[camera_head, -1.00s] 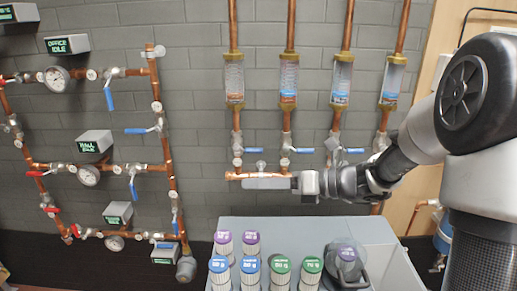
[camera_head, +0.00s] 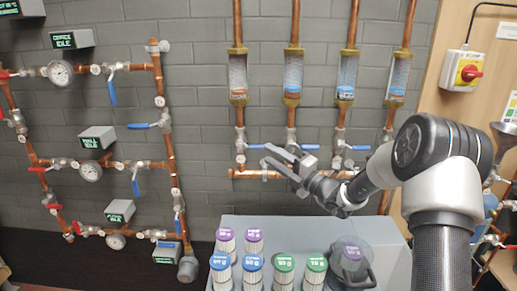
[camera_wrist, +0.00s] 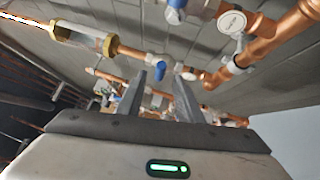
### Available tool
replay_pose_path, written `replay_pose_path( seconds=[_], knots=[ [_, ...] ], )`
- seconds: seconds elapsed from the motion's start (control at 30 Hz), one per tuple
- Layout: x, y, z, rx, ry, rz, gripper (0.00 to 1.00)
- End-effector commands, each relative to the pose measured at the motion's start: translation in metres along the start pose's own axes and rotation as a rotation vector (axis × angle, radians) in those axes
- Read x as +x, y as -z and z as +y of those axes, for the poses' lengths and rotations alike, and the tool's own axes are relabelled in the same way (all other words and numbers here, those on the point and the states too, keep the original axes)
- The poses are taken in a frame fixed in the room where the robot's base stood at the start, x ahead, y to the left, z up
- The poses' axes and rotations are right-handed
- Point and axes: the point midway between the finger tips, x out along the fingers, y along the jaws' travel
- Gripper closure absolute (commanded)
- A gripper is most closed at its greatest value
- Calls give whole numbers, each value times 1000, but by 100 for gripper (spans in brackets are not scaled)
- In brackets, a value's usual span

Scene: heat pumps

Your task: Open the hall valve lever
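The hall display box (camera_head: 96,138) reads HALL IDLE on the wall at left. Below it runs the hall copper pipe with a round gauge (camera_head: 91,172). Right of the gauge, a blue valve lever (camera_head: 135,187) hangs down from this pipe. A red lever (camera_head: 38,169) sits at its left end. My gripper (camera_head: 268,156) is well to the right of the hall lever, in front of the lower copper manifold, pointing left. Its two fingers are apart and empty, also in the wrist view (camera_wrist: 158,88). I cannot single out the hall lever in the wrist view.
A grey cabinet (camera_head: 230,232) with several capped filter cartridges stands below my arm. Vertical pipes with clear flow meters (camera_head: 292,75) and blue levers are behind my gripper. A red wall switch (camera_head: 468,73) is at right. The wall between gripper and hall line is mostly clear.

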Motion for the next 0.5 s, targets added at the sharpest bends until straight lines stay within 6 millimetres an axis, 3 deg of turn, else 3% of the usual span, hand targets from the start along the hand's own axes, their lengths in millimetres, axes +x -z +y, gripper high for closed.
replay_pose_path(
  seconds=[0.2, 0.5],
  knots=[
    [43, 2, 0, -1, -1, 2, 67],
    [67, 0, 0, -1, 1, 0, 67]
  ],
)
